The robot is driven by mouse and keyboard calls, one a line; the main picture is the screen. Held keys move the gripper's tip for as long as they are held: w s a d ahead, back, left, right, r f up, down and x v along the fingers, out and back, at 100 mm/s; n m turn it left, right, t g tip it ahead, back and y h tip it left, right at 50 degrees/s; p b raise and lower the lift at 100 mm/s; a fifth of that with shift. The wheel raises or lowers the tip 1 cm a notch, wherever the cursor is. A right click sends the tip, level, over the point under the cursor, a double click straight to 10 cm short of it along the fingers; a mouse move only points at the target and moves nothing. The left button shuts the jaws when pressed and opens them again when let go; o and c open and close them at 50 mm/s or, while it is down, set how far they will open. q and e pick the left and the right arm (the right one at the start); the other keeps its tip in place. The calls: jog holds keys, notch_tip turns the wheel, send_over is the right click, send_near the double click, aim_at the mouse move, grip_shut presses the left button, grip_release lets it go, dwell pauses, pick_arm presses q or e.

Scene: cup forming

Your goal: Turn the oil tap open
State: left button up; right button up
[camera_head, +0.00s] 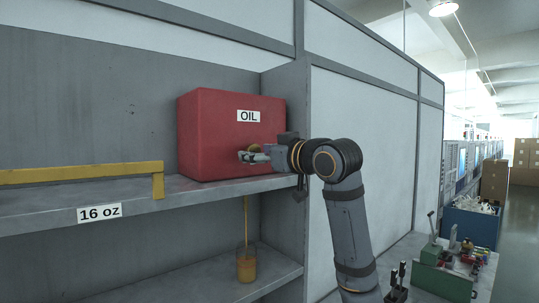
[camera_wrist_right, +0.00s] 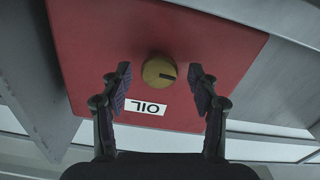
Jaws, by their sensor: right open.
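The red oil box (camera_head: 215,130) stands on the upper grey shelf with a white OIL label (camera_head: 248,116) on its front. The round yellow tap knob (camera_wrist_right: 152,75) with a dark mark shows on the box in the right wrist view; my gripper hides it in the head view. My right gripper (camera_head: 252,156) is at the box front. In its wrist view the open fingers (camera_wrist_right: 159,84) stand on either side of the knob, apparently apart from it. A thin amber stream (camera_head: 246,215) runs down below the shelf into a clear cup (camera_head: 246,266) holding amber liquid. My left gripper is out of view.
A yellow rail (camera_head: 80,174) runs along the upper shelf on the left, above a 16 oz label (camera_head: 100,212). A grey partition (camera_head: 287,100) stands close to the box's right side. A bench with tools (camera_head: 450,262) is at the lower right.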

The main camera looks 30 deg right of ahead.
jog(key=s+d, duration=0.1)
jog(key=s, duration=1)
jog(key=shift+d, duration=0.25)
jog(key=shift+s, duration=0.1)
